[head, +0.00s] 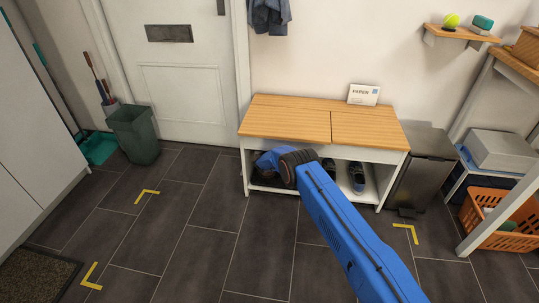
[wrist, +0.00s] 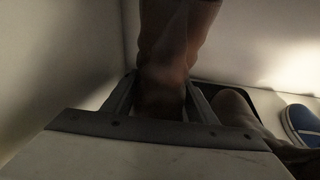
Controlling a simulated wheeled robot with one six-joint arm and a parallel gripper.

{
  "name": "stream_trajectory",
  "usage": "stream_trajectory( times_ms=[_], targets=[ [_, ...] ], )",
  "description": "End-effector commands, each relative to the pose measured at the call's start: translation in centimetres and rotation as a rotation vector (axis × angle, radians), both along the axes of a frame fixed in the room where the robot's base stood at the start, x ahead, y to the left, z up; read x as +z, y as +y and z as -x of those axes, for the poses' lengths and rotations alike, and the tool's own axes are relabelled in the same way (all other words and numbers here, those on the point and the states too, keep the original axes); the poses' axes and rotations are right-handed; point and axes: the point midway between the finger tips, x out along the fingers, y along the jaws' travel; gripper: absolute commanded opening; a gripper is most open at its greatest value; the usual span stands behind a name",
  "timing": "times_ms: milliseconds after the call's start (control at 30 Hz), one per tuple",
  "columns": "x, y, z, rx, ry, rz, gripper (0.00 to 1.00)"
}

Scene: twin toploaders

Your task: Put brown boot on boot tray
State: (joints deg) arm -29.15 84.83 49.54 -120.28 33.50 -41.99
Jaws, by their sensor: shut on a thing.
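In the wrist view my gripper (wrist: 163,88) is shut on a brown boot (wrist: 178,35), whose shaft rises between the two fingers. The boot looks roughly upright. A second brown, rounded shape (wrist: 237,108), perhaps another boot, lies just right of the fingers. In the head view my blue arm reaches into the left part of the white bench (head: 383,184), and my gripper and the held boot are hidden there. A dark flat edge shows behind the boot in the wrist view; I cannot tell whether it is the boot tray.
A blue shoe (wrist: 303,124) is at the right in the wrist view. Dark shoes (head: 357,177) stand under the bench's right half. White bench walls are close around my gripper. A grey bin (head: 425,165) and orange basket (head: 490,215) stand right; the tiled floor in front is clear.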

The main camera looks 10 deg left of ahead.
Motion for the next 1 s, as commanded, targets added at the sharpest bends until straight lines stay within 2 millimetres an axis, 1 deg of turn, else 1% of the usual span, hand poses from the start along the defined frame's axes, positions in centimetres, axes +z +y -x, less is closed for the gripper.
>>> stream_trajectory(
  times_ms=[67, 133, 300, 400, 700, 733, 767, 800, 1000],
  targets=[
    [0.0, 0.0, -0.1, 0.0, -0.002, -0.001, 0.06],
    [-0.6, 0.0, -0.1, 0.0, -0.002, -0.001, 0.06],
    [-2.5, 0.0, -0.1, 0.0, -0.002, -0.001, 0.06],
    [-3.3, 0.0, -0.1, 0.0, -0.002, -0.001, 0.06],
    [-3.4, 0.0, -0.1, 0.0, -0.002, -0.001, 0.06],
    [-3.5, 0.0, 0.0, 0.0, 0.0, -0.001, 0.55],
    [-3.5, 0.0, 0.0, 0.0, -0.001, -0.001, 0.62],
    [-3.5, 0.0, 0.0, 0.0, -0.001, -0.001, 0.71],
    [-3.5, 0.0, 0.0, 0.0, 0.0, -0.001, 0.71]
  ],
)
